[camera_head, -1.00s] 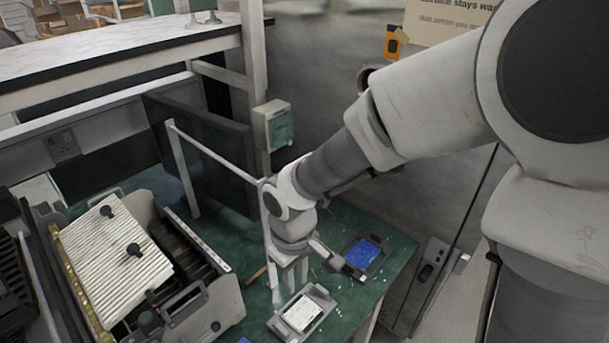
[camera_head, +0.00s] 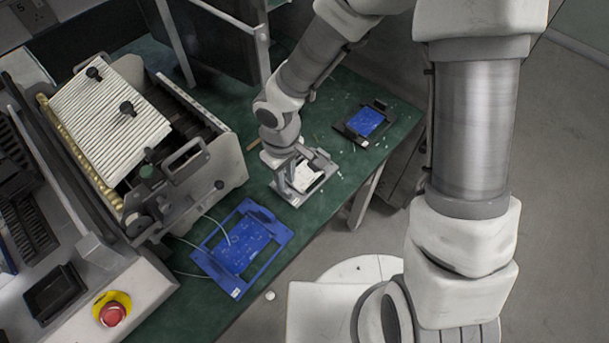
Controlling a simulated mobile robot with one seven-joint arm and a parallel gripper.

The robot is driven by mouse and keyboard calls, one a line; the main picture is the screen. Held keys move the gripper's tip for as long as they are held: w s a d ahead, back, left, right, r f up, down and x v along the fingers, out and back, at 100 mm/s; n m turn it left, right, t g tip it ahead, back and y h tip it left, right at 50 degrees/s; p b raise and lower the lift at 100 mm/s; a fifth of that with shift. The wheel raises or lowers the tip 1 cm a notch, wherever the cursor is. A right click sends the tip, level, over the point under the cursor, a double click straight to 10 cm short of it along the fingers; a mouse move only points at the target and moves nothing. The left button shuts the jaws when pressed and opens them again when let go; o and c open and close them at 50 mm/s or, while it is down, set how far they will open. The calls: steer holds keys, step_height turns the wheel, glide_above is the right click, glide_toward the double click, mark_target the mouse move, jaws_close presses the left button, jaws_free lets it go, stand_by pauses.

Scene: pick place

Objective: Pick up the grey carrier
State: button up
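The grey carrier (camera_head: 325,161) lies on the green bench top near its front edge, with a white piece in its middle. My gripper (camera_head: 287,188) points down at the carrier's left part and covers some of it. The fingertips overlap the carrier in this view.
A dark carrier with a blue board (camera_head: 365,122) lies further back right. A larger blue frame (camera_head: 241,246) lies front left, with thin cables beside it. A machine with a ribbed white panel (camera_head: 110,108) stands left. Small white bits litter the bench.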

steer(key=f, duration=0.2)
steer(key=f+b, duration=0.1)
steer(key=f, duration=0.1)
steer(key=shift+w+a, duration=0.25)
steer(key=shift+a, duration=0.1)
steer(key=shift+f, duration=0.5)
steer(key=shift+c, duration=0.3)
jaws_close()
